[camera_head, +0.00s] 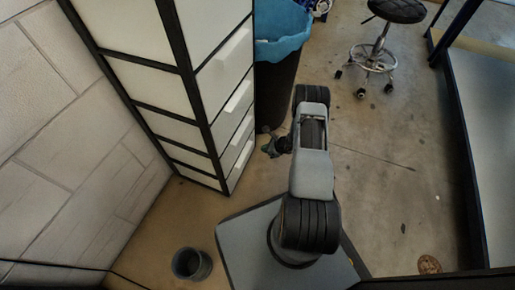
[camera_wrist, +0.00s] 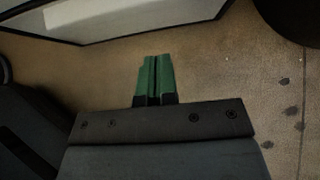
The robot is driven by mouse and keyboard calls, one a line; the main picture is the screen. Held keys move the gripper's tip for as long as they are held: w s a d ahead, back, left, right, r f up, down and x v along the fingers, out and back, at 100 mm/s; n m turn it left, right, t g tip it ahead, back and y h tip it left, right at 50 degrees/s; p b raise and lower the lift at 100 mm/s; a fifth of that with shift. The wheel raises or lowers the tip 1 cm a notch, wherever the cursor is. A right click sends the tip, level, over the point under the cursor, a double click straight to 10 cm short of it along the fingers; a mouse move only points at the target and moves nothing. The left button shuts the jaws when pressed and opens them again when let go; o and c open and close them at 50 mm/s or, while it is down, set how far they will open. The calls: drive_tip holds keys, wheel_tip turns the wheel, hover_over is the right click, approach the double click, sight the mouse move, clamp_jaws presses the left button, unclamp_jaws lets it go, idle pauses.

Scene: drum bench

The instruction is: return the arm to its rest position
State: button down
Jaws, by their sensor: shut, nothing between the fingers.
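My gripper (camera_wrist: 154,78) shows in the wrist view as two green fingers lying side by side. It is shut and holds nothing. Below the fingers in that view is only bare floor. In the head view my gripper (camera_head: 268,147) is small and partly dark, at the left of my arm, near the drawer cabinet's right side. My arm reaches up the picture from my base, with its upper link bent over. The gripper touches nothing that I can make out.
A white drawer cabinet (camera_head: 222,85) with black edges stands left of my arm. A dark bin with a blue liner (camera_head: 283,45) stands behind. A grey bucket (camera_head: 192,264) is at lower left. A stool (camera_head: 378,57) and a blue-framed bench (camera_head: 490,130) are right. Floor between is clear.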

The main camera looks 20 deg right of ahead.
drive_tip(key=shift+p+v, duration=1.25)
drive_tip(key=shift+v, duration=2.7)
drive_tip(key=a+r+n+g+p, duration=0.1)
drive_tip(key=a+r+n+p, duration=0.3)
drive_tip(key=r, duration=0.9)
drive_tip(key=w+a+r+n+g+p, duration=0.1)
drive_tip(key=a+r+n+p, duration=0.35)
drive_tip(key=r, duration=0.85)
drive_tip(key=a+r+n+g+p, duration=0.2)
drive_tip(key=r+n+p, duration=0.35)
drive_tip(key=r, duration=0.85)
drive_tip(key=s+a+r+n+h+p, duration=0.2)
drive_tip(key=s+r+n+p, duration=0.2)
drive_tip(key=r, duration=0.8)
drive_tip(key=s+a+r+n+h+p, duration=0.2)
drive_tip(key=s+r+n+p, duration=0.3)
drive_tip(key=r, duration=0.7)
drive_tip(key=s+a+r+n+t+h+p, duration=0.1)
drive_tip(key=s+a+r+n+h+p, duration=0.1)
drive_tip(key=s+r+n+p, duration=0.2)
drive_tip(key=p+v, duration=0.7)
drive_tip(key=v, duration=0.1)
drive_tip(key=shift+s+r, duration=0.2)
drive_tip(key=shift+s, duration=0.25)
